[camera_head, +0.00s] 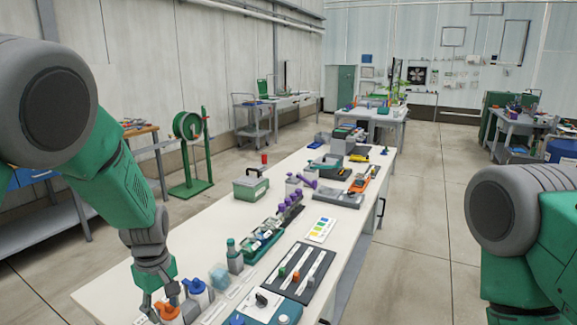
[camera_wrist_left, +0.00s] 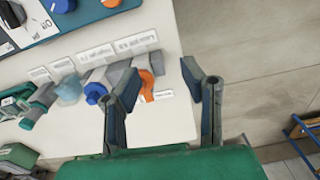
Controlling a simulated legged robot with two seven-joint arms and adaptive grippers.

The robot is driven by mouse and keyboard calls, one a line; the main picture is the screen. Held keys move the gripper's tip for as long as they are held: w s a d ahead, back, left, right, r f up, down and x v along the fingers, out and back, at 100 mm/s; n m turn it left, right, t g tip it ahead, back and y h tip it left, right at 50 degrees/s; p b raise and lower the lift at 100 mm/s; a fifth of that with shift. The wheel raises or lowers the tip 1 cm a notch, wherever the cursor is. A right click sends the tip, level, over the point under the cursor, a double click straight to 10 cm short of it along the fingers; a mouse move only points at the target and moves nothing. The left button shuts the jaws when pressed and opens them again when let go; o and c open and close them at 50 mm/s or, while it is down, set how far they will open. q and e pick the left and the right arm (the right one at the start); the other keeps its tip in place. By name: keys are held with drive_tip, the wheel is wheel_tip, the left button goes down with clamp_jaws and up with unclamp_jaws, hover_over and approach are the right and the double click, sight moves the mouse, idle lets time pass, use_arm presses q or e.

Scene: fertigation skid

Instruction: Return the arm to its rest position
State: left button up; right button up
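My left arm comes in from the left in the head view, and its gripper (camera_head: 164,298) points down over the near left end of the white table. In the left wrist view the left gripper (camera_wrist_left: 160,78) is open, its fingers well apart with nothing between them.
The white table (camera_head: 130,275) carries a slider panel (camera_head: 297,275), a teal-grey bottle (camera_head: 234,258), a green box (camera_head: 250,186) and a colour card (camera_head: 320,230). A green hose reel (camera_head: 187,127) stands behind it to the left. Open floor (camera_head: 420,220) lies right of the table.

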use_arm(q)
drive_tip(key=s+a+f+m+b, duration=0.2)
drive_tip(key=s+f+m+b, duration=0.1)
drive_tip(key=s+f, duration=0.65)
drive_tip(key=s+a+f+m+b, duration=0.2)
drive_tip(key=s+f+m+b, duration=0.1)
drive_tip(key=s+f, duration=0.65)
drive_tip(key=s+d+f+m+b, duration=0.1)
drive_tip(key=s+f+m, duration=0.2)
drive_tip(key=s, duration=0.4)
drive_tip(key=s+d+f+m+b, duration=0.1)
drive_tip(key=s+f+m+b, duration=0.1)
drive_tip(key=s, duration=0.5)
drive_tip(key=shift+s+d+f+m+t+b, duration=0.25)
drive_tip(key=shift+d+f+m+t+b, duration=0.1)
drive_tip(key=shift+f+m, duration=0.5)
